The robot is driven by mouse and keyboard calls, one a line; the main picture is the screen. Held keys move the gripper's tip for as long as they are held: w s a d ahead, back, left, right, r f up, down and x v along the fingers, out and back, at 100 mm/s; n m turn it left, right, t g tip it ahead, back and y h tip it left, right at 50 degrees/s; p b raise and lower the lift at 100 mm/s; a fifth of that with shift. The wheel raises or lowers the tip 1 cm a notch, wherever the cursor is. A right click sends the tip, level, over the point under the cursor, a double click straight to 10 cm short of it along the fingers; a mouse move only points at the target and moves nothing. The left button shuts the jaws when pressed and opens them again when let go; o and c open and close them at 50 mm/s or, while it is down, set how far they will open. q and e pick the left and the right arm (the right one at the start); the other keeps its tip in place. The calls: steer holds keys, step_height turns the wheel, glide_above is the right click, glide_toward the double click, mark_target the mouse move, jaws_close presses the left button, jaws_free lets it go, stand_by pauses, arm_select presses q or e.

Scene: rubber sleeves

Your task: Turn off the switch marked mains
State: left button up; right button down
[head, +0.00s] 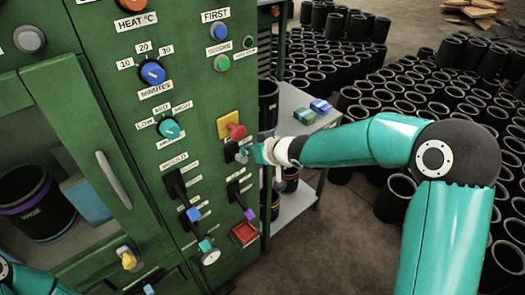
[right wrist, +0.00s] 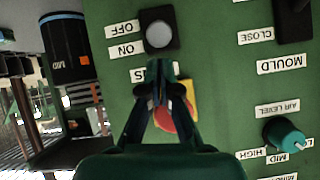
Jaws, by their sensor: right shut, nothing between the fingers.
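The mains switch is a black plate with a grey round-ended lever (head: 242,157) on the green machine panel (head: 207,140). In the right wrist view, which is upside down, the lever (right wrist: 159,34) stands by OFF and ON labels (right wrist: 124,39). A label ending in "NS" (right wrist: 138,75) is partly hidden by my fingers. My right gripper (head: 259,153) is shut and empty, right beside the switch. Its fingertips (right wrist: 163,68) lie at the plate's edge; I cannot tell whether they touch. The lever's position is unclear. My left gripper is out of view.
A red mushroom button (head: 236,131) on a yellow plate (head: 229,121) sits just above the switch. Black MOULD lever (head: 175,185) and several knobs are close by. A grey side table (head: 295,124) stands right of the panel; black sleeves (head: 395,95) cover the floor behind.

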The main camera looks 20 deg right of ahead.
mark_target(238, 158)
steer(key=shift+x, duration=1.35)
